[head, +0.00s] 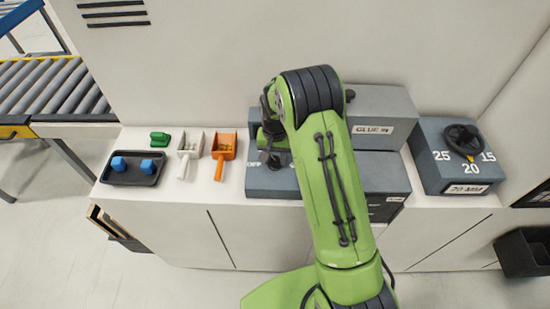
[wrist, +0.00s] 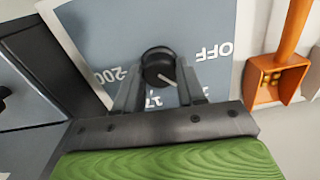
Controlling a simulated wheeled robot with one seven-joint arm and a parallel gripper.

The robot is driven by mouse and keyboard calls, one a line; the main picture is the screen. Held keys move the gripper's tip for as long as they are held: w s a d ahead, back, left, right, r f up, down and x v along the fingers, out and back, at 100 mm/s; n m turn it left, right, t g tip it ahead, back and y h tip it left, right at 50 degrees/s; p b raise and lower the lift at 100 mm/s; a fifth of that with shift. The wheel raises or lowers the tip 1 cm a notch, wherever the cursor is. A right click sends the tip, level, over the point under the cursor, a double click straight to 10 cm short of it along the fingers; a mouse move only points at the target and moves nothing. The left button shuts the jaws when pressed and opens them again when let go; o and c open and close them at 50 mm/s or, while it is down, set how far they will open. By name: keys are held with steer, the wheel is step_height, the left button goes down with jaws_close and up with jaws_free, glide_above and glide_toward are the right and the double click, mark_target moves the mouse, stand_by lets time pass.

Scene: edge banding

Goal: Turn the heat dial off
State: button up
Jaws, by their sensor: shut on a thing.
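The heat dial (wrist: 158,62) is a round black knob on a blue-grey panel (wrist: 100,30). In the wrist view its white mark points to the lower right, between the upside-down OFF label (wrist: 212,51) and the partly hidden label starting 17 (wrist: 153,101). A 200 label (wrist: 128,74) is on the left. My gripper (wrist: 160,75) is shut on the dial, one finger on each side. In the head view my gripper (head: 274,158) is at the front box (head: 270,182), beside the OFF label (head: 252,164); the arm covers the other labels.
A GLUE IN box (head: 385,105) stands behind. A second dial (head: 462,139) on a 20 MM box (head: 445,180) is at right. Orange (head: 225,146) and white (head: 190,146) scoops, a green piece (head: 160,139) and a black tray (head: 132,178) with blue pieces are at left.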

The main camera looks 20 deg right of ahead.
mark_target(275, 160)
steer(key=n+b, duration=0.2)
steer(key=n, duration=0.3)
steer(key=shift+f, duration=0.1)
steer(key=shift+n+b, duration=0.9)
steer(key=shift+n, duration=1.5)
steer(key=o, duration=1.1)
steer(key=shift+c, duration=0.2)
steer(key=shift+r, duration=0.2)
step_height(275, 160, up, 16)
steer(key=shift+f+p, duration=0.2)
steer(key=shift+p, duration=0.25)
